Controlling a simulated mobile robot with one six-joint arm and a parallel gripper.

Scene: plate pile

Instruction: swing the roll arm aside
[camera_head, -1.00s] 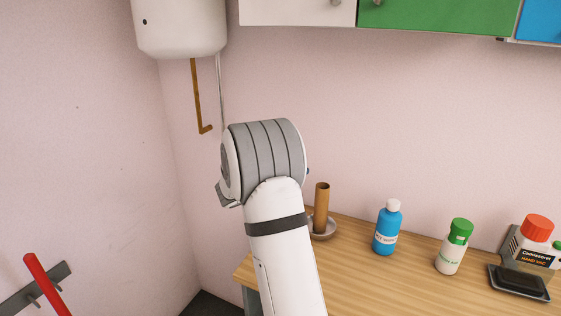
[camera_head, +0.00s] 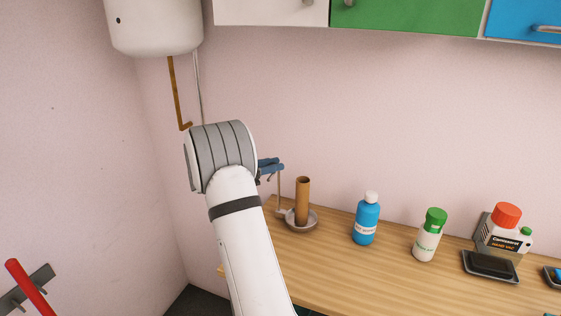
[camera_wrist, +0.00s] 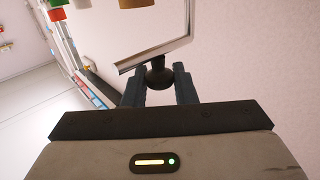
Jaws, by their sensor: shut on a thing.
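My gripper (camera_head: 272,165) shows to the right of my wrist in the head view, above the counter's left end. In the wrist view, my gripper (camera_wrist: 159,88) is shut on a dark round knob (camera_wrist: 158,76) at the end of the bent metal roll arm (camera_wrist: 155,52). In the head view the roll arm (camera_head: 279,192) is a thin upright rod just left of a brown cardboard tube (camera_head: 302,198). The tube stands upright in a round grey dish (camera_head: 302,225). The knob is not clear in the head view.
On the wooden counter (camera_head: 330,280) stand a blue bottle (camera_head: 366,222), a green-capped white bottle (camera_head: 429,238) and a red-capped container (camera_head: 503,230) by a black tray (camera_head: 490,265). A white tank (camera_head: 155,25) and brown pipe (camera_head: 176,95) are at the upper left.

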